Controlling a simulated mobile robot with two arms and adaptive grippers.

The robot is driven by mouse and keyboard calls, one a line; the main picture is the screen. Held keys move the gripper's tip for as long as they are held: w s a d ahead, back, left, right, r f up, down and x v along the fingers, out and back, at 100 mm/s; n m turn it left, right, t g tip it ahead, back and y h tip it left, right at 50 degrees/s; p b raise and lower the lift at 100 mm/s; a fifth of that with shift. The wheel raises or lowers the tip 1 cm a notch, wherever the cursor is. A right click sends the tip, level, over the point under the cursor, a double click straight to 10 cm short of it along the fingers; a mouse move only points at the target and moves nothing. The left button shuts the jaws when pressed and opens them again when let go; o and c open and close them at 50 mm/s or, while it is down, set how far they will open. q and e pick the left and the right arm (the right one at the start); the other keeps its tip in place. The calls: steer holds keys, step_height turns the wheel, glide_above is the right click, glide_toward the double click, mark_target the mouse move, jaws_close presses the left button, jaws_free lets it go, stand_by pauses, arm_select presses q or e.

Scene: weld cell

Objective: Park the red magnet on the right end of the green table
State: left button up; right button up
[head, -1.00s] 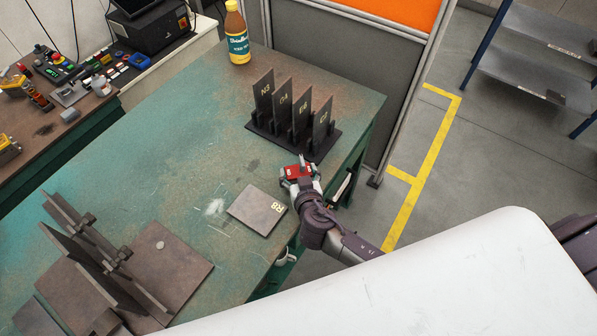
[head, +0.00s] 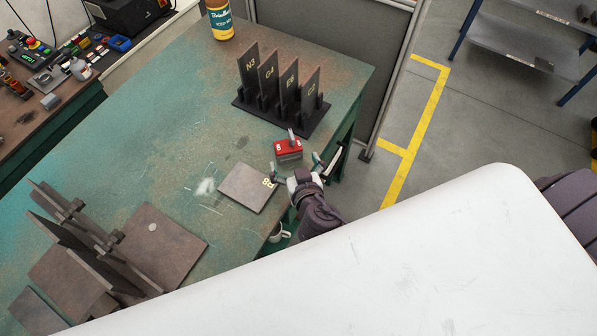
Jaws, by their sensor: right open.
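The red magnet (head: 288,151) is a small red block with a grey post on top. It stands on the green table (head: 150,165), near the right edge, between the plate rack and the flat plate marked R8. My right gripper (head: 296,168) is open and empty, just below the magnet in the head view, with its fingers spread. A small gap seems to lie between it and the magnet. My left gripper is not in view.
A black rack (head: 281,115) holds several upright marked plates behind the magnet. The R8 plate (head: 247,187) lies flat to the left of my gripper. A bottle (head: 220,20) stands at the back. Slotted steel plates (head: 80,245) stand front left. The table's middle is clear.

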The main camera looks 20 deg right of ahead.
steer(key=v, duration=0.5)
steer(key=shift+b, duration=0.35)
stand_by(1.4)
